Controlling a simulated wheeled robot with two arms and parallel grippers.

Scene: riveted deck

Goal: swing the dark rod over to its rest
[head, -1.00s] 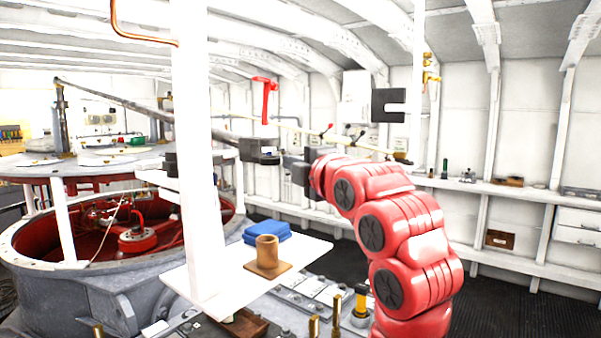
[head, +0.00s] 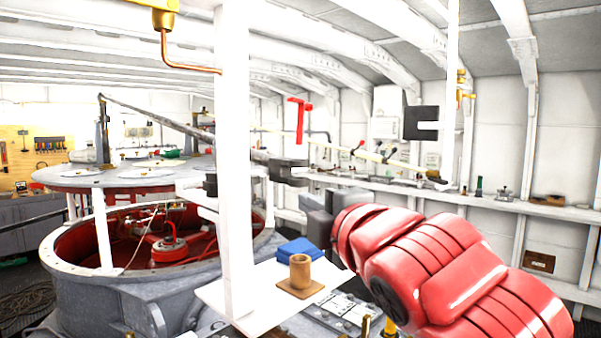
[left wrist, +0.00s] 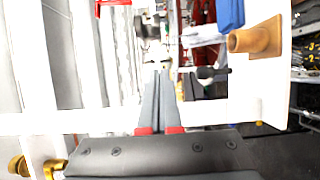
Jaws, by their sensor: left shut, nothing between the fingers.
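The dark rod (head: 165,119) runs from the top of a post at the far left, slanting down to the right behind the white upright. Beyond the upright, a dark block (head: 286,170) shows near the rod's right end; I cannot tell whether they are joined. I cannot make out the rest for certain. A black notched plate (head: 418,123) hangs further right. My left gripper (head: 308,200), on the red arm, is just below and right of the dark block. In the left wrist view its long grey fingers (left wrist: 160,75) are together and empty. My right gripper is out of view.
A white upright (head: 235,150) stands in front of the rod. A red bracket (head: 300,118) hangs above. A round open drum (head: 75,243) stands at left.

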